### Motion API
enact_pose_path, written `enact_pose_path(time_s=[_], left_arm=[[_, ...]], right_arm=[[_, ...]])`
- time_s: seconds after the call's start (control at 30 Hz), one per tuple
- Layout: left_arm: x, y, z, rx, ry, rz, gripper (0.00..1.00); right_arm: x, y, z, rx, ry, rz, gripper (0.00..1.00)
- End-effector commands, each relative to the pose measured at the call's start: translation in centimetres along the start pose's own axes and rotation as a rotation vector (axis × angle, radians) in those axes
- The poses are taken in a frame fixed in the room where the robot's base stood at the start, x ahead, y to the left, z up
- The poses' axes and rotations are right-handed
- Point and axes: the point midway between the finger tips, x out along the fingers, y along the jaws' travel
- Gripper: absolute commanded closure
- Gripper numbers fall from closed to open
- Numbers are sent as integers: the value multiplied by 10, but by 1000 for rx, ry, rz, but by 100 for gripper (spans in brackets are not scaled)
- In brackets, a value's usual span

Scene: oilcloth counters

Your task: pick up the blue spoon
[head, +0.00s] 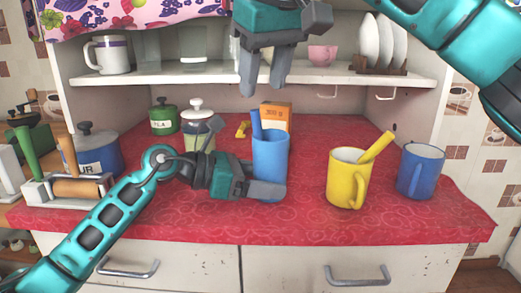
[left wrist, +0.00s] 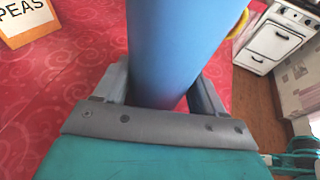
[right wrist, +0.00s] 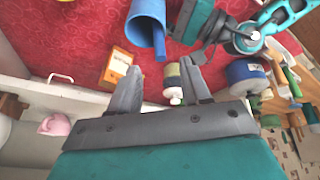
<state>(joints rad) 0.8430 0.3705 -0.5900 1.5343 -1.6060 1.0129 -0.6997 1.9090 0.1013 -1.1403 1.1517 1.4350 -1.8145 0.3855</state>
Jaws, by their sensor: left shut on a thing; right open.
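The blue spoon (head: 256,124) stands in a tall blue cup (head: 271,158), its handle sticking up above the rim at the left; its lower part is hidden inside. My left gripper (head: 264,188) is shut on the cup low down, with the cup between its fingers in the left wrist view (left wrist: 175,50). My right gripper (head: 262,88) is open and empty, above and behind the cup, fingers pointing down. In the right wrist view, the spoon handle (right wrist: 159,44) shows at the cup's rim (right wrist: 133,35), beyond the open fingers.
A yellow mug (head: 347,180) holding a yellow handle and a blue mug (head: 420,172) stand to the right. An orange-and-white box (head: 277,114) stands just behind the cup, glass and green jars (head: 164,116) behind left. A shelf (head: 300,76) with crockery is behind my right gripper.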

Motion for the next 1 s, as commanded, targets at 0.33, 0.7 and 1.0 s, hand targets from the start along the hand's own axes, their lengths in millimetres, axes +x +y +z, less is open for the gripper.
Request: enact_pose_path(time_s=[0.33,0.7,1.0], left_arm=[[0,0,0,0,1,0,47],[0,0,0,0,0,0,47],[0,0,0,0,0,0,47]], right_arm=[[40,1,0,-1,2,2,52],[86,0,-2,0,1,2,52],[89,0,-2,0,3,2,56]])
